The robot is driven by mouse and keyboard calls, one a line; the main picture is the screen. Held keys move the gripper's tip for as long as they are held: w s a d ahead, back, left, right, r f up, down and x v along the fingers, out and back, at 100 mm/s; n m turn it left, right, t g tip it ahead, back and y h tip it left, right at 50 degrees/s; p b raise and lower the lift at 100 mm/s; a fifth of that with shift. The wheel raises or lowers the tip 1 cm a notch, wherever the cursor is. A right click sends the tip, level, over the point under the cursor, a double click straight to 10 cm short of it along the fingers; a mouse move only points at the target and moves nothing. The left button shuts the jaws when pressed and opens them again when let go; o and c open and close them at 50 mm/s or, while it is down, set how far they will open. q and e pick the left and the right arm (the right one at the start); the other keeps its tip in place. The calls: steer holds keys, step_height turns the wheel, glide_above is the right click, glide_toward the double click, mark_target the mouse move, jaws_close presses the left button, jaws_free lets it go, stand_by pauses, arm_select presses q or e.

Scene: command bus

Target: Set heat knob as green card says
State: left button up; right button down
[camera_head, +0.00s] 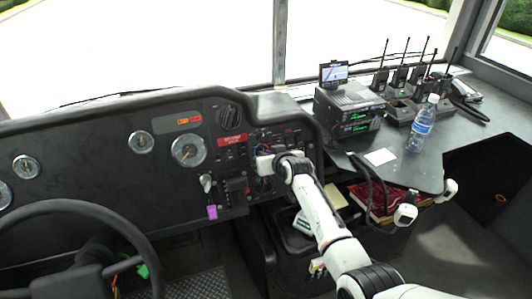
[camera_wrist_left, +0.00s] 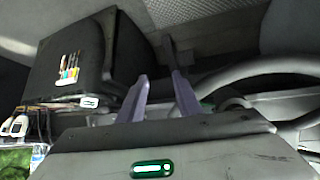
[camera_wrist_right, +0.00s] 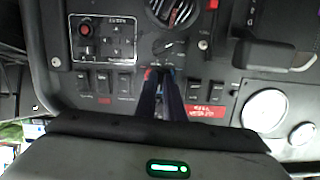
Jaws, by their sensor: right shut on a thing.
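My right gripper (camera_head: 265,162) is at the dashboard's middle panel, beside the red warning label. In the right wrist view its dark fingers (camera_wrist_right: 160,85) are close together, shut on the heat knob, whose red and blue marks (camera_wrist_right: 163,70) show just past the fingertips. The fingers hide the knob and its pointer, so I cannot read its setting. My left gripper (camera_wrist_left: 160,85) shows only in the left wrist view; its two fingers are apart with nothing between them. I cannot make out a green card; a small green item (camera_head: 143,271) hangs near the steering column.
The steering wheel (camera_head: 75,208) is at left. A radio (camera_head: 350,110), a water bottle (camera_head: 421,124) and a white card (camera_head: 380,157) are on the right counter.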

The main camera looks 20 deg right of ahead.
steer(key=m+y, duration=0.1)
steer(key=m, duration=0.6)
steer(key=m+t+y, duration=0.1)
steer(key=m, duration=0.6)
steer(key=shift+f+b, duration=0.1)
steer(key=shift+b, duration=0.25)
steer(key=shift+m+t, duration=0.6)
steer(key=shift+m, duration=1.8)
steer(key=shift+b, duration=0.3)
steer(key=c, duration=1.9)
jaws_free()
steer(key=shift+o, duration=0.2)
